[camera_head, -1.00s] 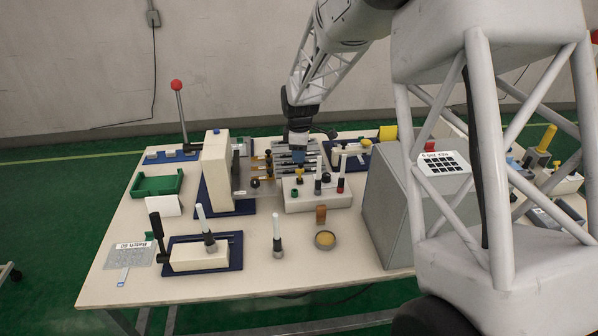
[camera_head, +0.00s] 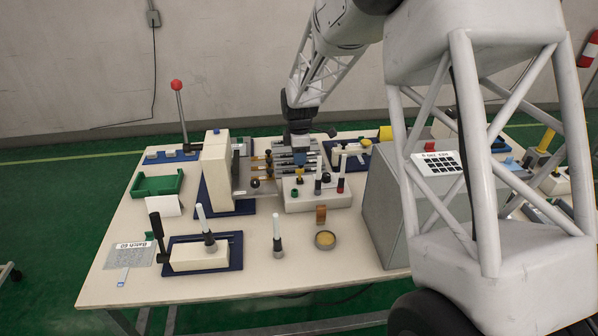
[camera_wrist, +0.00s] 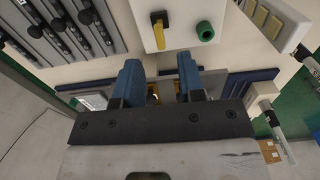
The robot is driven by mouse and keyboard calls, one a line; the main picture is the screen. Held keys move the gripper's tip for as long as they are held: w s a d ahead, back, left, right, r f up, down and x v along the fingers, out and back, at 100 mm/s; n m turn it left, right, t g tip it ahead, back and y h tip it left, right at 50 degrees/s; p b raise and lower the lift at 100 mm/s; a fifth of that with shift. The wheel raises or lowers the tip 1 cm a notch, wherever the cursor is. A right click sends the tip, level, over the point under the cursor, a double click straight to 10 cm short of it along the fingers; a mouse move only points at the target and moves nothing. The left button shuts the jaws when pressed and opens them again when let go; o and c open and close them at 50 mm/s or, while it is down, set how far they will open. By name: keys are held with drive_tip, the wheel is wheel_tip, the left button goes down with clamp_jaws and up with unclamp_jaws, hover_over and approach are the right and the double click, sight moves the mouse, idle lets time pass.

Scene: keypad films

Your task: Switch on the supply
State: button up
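A white control box (camera_head: 318,202) stands near the middle of the table, with a green knob (camera_head: 294,193), a yellow-topped part (camera_head: 299,175) and a red-based post (camera_head: 340,186). In the wrist view the box (camera_wrist: 178,12) lies beyond my fingers, with a yellow lever (camera_wrist: 158,32) and the green knob (camera_wrist: 205,31). No label naming the supply is readable. My gripper (camera_wrist: 161,80) is open; its two blue fingers stand apart. A small yellow piece shows low between them, seemingly not gripped. In the head view my gripper (camera_head: 299,140) is above the slotted rack behind the box.
The grey rack with dark rods (camera_wrist: 72,28) is beside the box. A tall cream press (camera_head: 222,175) stands left and a grey cabinet with a keypad (camera_head: 385,215) right.

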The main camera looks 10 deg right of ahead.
sight(299, 170)
drive_tip(key=shift+f, duration=3.25)
drive_tip(key=shift+c, duration=0.4)
clamp_jaws()
